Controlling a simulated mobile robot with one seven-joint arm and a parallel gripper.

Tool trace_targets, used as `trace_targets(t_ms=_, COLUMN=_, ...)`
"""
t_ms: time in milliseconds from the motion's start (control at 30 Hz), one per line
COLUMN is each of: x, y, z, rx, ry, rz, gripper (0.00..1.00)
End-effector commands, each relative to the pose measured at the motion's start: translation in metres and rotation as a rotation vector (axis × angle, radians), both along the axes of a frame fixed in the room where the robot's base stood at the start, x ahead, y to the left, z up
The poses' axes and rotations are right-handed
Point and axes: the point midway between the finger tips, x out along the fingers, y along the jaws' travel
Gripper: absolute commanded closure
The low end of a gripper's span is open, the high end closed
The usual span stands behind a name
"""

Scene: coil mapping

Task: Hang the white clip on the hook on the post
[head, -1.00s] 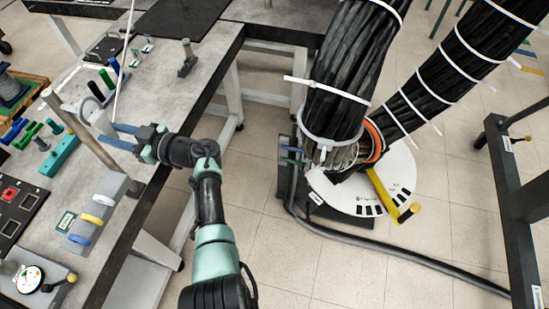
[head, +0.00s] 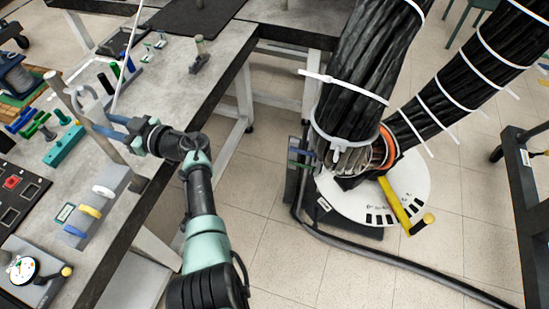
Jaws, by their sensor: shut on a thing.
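My gripper (head: 106,124) is at the left in the head view, over the workbench, with its blue fingers pointing left at the upright grey-tan post (head: 72,104). It is shut on a pale, curved piece (head: 88,100), which looks like the white clip. The clip is at the fingertips, close beside the post; fingers and post partly overlap it. I cannot tell whether it touches the post or the hook. The hook itself is too small and covered to make out clearly.
A thick black cable bundle (head: 360,80) rises at the right.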

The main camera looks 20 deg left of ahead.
Motion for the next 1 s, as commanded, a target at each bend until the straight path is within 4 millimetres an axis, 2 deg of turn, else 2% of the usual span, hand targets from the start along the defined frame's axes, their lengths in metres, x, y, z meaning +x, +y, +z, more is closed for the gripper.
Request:
trace_targets(t_ms=400, x=0.0001, y=0.0, z=0.0005, rx=0.0, ry=-0.001, rz=0.0, gripper=1.0)
trace_targets(t_ms=433, x=0.0001, y=0.0, z=0.0005, rx=0.0, ry=-0.001, rz=0.0, gripper=0.65)
trace_targets(t_ms=600, x=0.0, y=0.0, z=0.0004, rx=0.0, ry=-0.001, rz=0.0, gripper=0.34)
trace_targets(t_ms=867, x=-0.0002, y=-0.0001, z=-0.0002, rx=-0.001, ry=0.0, rz=0.0, gripper=0.34)
trace_targets(t_ms=1000, x=0.0005, y=-0.0062, z=0.0, rx=-0.001, ry=-0.001, rz=-0.001, gripper=0.34)
